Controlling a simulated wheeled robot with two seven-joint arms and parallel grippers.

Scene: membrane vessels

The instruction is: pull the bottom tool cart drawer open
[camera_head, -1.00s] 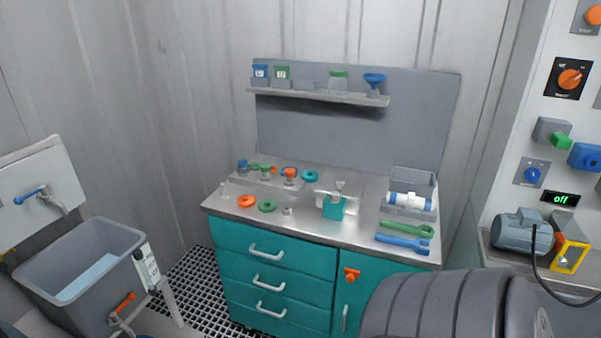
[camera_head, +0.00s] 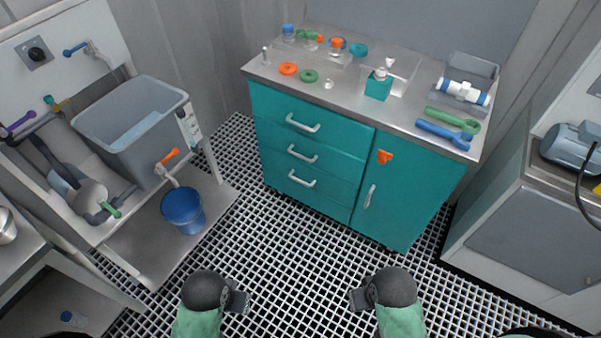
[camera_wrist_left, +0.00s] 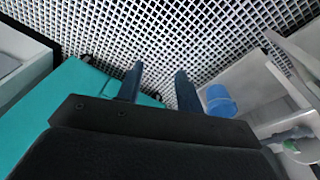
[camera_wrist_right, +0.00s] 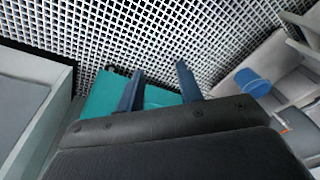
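The teal tool cart (camera_head: 398,212) stands in the upper middle of the head view. Its left side has three stacked drawers with pale bar handles. The bottom drawer (camera_head: 277,181) is closed, with its handle (camera_head: 301,179) near the floor. My left gripper (camera_head: 240,301) and my right gripper (camera_head: 356,299) hang low in front of the cart, well apart from it. In the left wrist view the two fingers (camera_wrist_left: 158,88) are spread with nothing between them. The right wrist view also shows spread, empty fingers (camera_wrist_right: 160,88).
An orange latch (camera_head: 385,157) sits on the cart's right door (camera_head: 420,190). A blue bucket (camera_head: 183,210) and a grey sink (camera_head: 135,115) stand at left. A grey cabinet (camera_head: 540,235) stands at right.

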